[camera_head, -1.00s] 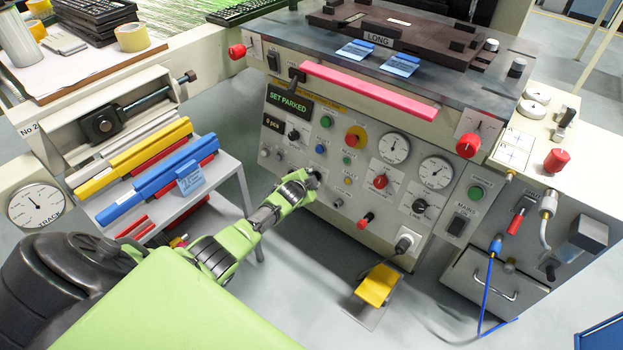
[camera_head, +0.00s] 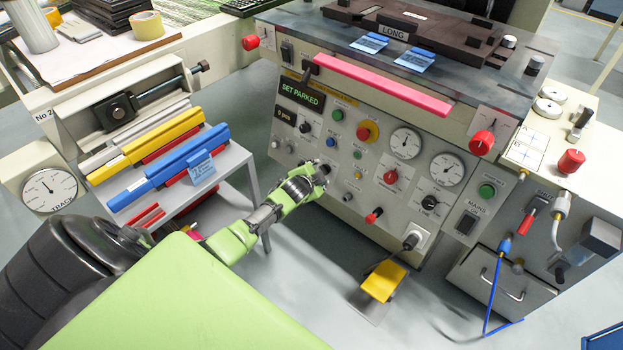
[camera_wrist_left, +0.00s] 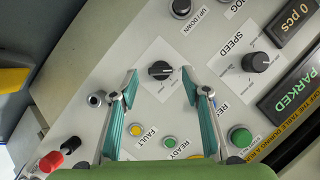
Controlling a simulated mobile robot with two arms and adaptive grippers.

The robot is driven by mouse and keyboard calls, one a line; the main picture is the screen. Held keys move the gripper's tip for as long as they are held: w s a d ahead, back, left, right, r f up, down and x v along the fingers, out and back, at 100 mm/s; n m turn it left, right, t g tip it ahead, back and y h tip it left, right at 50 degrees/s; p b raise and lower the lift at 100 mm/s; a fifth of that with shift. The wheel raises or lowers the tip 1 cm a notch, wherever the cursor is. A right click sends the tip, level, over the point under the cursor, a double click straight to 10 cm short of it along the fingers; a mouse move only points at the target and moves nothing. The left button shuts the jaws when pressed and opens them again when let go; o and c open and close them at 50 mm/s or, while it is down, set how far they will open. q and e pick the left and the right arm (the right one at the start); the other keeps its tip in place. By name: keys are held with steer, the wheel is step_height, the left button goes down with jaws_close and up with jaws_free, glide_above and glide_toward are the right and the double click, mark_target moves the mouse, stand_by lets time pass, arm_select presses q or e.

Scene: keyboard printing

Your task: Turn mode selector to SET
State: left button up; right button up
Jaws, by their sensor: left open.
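The mode selector appears to be the black rotary knob (camera_wrist_left: 161,70) on a white square plate in the left wrist view. Its pointer line lies roughly sideways in that picture, and the small plate lettering is too small to read. My left gripper (camera_wrist_left: 160,82) is open, with one teal-padded finger on each side of the knob; I cannot tell whether either touches it. In the head view, my left gripper (camera_head: 322,174) reaches the lower left of the control panel (camera_head: 330,215) and hides the knob. The display (camera_head: 300,95) reads SET PARKED. My right gripper is not in view.
Close to the knob are a yellow FAULT light (camera_wrist_left: 136,130), a green READY light (camera_wrist_left: 169,142), a SPEED knob (camera_wrist_left: 260,62) and an UP/DOWN knob (camera_wrist_left: 181,7). A rack of coloured bars (camera_head: 165,165) stands left of my arm. A yellow pedal (camera_head: 383,281) is below the panel.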

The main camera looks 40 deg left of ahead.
arm_select(q)
steer(key=v, duration=0.9)
steer(key=shift+f, duration=0.1)
